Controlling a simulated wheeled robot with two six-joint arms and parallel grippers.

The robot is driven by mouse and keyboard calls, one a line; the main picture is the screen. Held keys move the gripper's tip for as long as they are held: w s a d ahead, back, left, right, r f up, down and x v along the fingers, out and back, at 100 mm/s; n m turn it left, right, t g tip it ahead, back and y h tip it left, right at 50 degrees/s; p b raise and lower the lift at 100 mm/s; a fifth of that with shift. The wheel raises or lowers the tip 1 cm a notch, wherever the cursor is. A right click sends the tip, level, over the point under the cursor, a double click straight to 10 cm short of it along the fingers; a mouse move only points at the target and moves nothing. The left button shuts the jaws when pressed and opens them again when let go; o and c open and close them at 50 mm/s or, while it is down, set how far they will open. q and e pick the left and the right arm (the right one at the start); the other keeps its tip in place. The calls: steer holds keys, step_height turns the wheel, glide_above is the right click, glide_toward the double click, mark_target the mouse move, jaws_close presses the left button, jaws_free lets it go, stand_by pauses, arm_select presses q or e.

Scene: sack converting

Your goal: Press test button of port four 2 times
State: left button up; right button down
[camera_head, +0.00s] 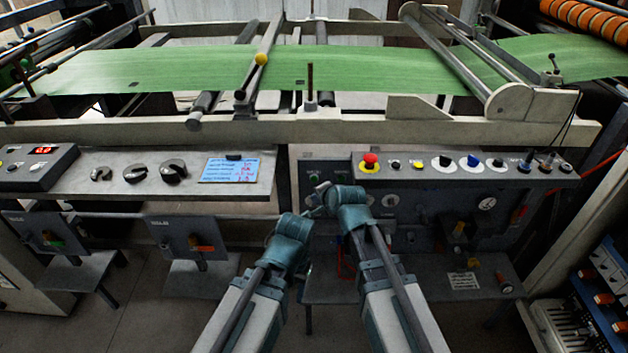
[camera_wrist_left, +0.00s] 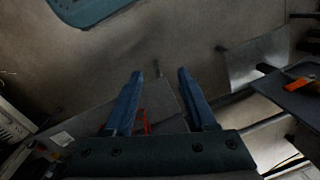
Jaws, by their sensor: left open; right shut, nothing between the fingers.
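My left gripper (camera_head: 289,242) is low in front of the bench, below my right one. Its fingers are hard to see in the head view; the left wrist view shows the left gripper (camera_wrist_left: 160,75) open and empty, with floor behind it. My right gripper (camera_head: 320,204) is shut and empty, in front of the left end of the control panel (camera_head: 440,168). No label reading port four is legible. A blue-edged unit (camera_head: 596,292) with several orange parts stands at the lower right, apart from both grippers. I cannot tell which part is a test button.
The panel carries a red mushroom button (camera_head: 369,162) and a blue knob (camera_head: 473,160). Green web (camera_head: 370,68) runs across the machine behind. Floor shows between.

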arm_select(q)
jaws_close()
stand_by(1.8)
